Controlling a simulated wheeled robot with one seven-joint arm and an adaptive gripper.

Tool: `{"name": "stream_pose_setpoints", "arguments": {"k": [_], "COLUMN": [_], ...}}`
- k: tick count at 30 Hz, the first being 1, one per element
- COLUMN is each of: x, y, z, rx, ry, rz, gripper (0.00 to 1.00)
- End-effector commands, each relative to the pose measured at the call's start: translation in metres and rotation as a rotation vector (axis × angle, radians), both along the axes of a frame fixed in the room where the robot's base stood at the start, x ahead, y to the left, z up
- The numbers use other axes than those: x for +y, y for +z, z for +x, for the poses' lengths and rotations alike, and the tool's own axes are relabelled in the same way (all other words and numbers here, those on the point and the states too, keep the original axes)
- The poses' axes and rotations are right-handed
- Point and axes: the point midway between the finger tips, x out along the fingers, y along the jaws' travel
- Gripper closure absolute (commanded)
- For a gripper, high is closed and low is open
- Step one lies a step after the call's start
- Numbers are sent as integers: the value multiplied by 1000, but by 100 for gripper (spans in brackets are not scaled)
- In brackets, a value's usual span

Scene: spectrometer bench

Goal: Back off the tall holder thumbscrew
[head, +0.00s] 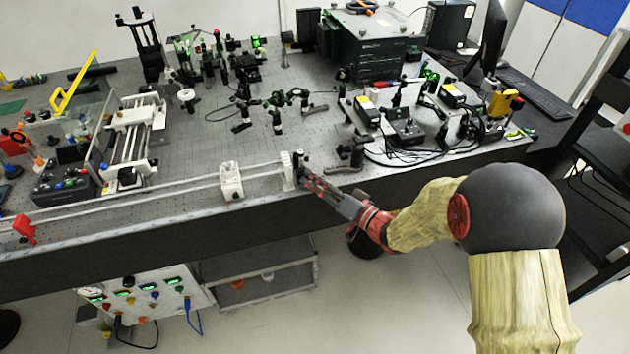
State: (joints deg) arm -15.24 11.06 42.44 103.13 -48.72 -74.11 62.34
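A white tall holder (287,171) stands upright at the right end of the pale rail (185,188), near the front edge of the bench. A small dark piece shows at its right side, but I cannot tell whether it is the thumbscrew. My gripper (306,176) reaches in from the right, with its fingertips close against the right side of the holder. The fingertips are too small and dark to tell whether they are open or shut, or whether they touch. The thumbscrew cannot be made out clearly.
A shorter white holder (231,181) sits on the rail to the left. A red piece (24,228) is at the rail's left end. Black mounts (345,157) stand behind and right of my gripper.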

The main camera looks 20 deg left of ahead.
Motion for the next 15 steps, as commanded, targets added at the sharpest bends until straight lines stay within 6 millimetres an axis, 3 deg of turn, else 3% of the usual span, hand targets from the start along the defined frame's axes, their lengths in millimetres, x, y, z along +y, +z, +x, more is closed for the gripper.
{"name": "stream_pose_setpoints", "arguments": {"k": [10,15], "x": [0,0], "y": [0,0], "z": [0,0], "rx": [0,0], "ry": [0,0], "rz": [0,0], "gripper": [100,100]}}
